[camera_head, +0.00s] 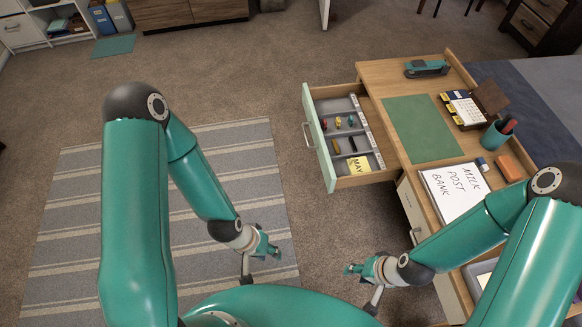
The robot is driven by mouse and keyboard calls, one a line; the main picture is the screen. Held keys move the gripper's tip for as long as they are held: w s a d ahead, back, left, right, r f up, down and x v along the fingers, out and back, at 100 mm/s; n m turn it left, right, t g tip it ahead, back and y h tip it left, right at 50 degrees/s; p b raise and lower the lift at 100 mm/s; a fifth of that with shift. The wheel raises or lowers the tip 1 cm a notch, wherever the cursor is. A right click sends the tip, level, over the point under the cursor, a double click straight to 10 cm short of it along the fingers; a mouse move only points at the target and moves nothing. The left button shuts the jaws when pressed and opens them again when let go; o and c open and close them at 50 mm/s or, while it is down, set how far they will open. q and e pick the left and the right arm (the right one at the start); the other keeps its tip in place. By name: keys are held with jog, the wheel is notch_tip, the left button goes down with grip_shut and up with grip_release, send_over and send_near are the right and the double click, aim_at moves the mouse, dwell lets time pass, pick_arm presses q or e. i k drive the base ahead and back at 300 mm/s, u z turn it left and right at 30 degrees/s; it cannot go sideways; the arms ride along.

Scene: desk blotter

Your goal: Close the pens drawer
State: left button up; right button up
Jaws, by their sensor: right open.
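A drawer (333,180) with a pale green front stands pulled out from the left side of the wooden desk. Its grey tray has compartments with small coloured items, a dark item and a yellow "MAY" note (359,165). A handle (308,134) is on its front. I cannot read any label naming it the pens drawer. My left gripper (258,264) is open and empty over the striped rug, left of and nearer than the drawer. My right gripper (360,288) is open and empty beside the desk, nearer than the drawer. Neither touches the drawer.
A lower desk front with a handle (415,235) is near my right arm. Floor left of the drawer is clear.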

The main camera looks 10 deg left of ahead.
aim_at(372, 141)
jog(key=u, duration=0.05)
jog(key=k, duration=0.4)
jog(key=u, duration=0.65)
jog(key=i, duration=1.4)
jog(key=z, duration=0.75)
jog(key=k, duration=0.9)
jog(key=z, duration=0.2)
jog(key=i, duration=0.9)
jog(key=u, duration=0.05)
